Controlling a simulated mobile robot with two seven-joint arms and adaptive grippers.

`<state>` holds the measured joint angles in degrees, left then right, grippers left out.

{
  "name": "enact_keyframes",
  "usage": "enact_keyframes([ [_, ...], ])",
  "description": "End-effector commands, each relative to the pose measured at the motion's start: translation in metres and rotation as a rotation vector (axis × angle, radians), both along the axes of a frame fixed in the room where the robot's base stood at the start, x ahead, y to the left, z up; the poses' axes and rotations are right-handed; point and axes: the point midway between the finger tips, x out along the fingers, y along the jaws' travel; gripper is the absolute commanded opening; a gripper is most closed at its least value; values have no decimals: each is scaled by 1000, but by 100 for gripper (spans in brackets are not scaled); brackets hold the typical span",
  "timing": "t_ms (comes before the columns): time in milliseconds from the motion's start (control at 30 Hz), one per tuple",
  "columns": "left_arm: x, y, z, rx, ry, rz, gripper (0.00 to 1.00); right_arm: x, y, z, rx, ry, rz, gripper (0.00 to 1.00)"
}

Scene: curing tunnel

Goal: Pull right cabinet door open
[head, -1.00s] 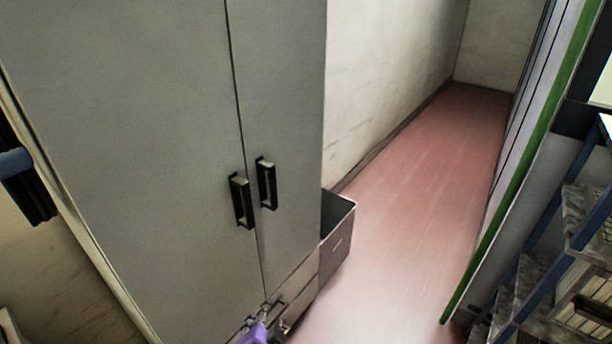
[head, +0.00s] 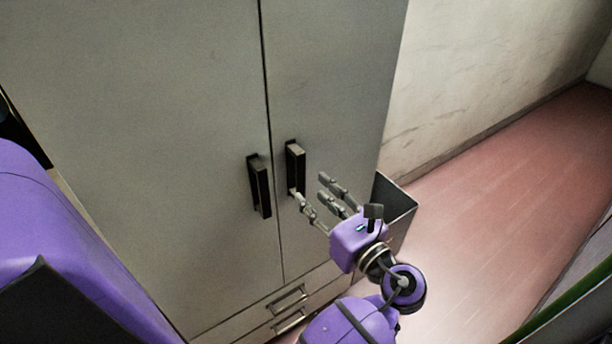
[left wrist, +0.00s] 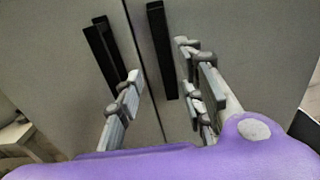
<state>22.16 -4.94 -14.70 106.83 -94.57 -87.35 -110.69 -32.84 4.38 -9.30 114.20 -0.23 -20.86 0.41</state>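The grey cabinet has two tall doors, both shut. The right cabinet door (head: 330,90) carries a dark vertical handle (head: 295,168); the left door (head: 150,130) has a similar handle (head: 259,186) beside it. My left gripper (head: 308,186) is open just in front of the right door, near the lower end of its handle. In the left wrist view, the right handle (left wrist: 161,50) stands ahead, between the lines of the spread fingers (left wrist: 157,62). I cannot tell whether a finger touches it. My right gripper is not in view.
Drawers with metal pulls (head: 287,300) sit below the doors. A grey open-topped box (head: 397,205) stands against the cabinet's right side, partly behind my gripper. Pink floor (head: 510,200) is clear to the right, along a pale wall (head: 480,70).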

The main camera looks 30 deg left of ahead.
Motion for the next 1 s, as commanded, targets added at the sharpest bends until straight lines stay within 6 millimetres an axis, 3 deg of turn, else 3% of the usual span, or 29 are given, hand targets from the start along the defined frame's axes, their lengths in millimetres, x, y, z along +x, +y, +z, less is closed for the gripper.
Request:
enact_keyframes([
  [133, 9, 21, 3, 3, -4, 0, 36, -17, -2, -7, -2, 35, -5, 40],
  [400, 24, 56, 2, 0, -5, -2, 36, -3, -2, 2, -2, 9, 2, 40],
  [800, 28, 65, 1, -2, -5, -3, 36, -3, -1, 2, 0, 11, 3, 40],
  [1000, 28, 65, 1, -3, -4, -3, 10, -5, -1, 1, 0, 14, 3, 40],
])
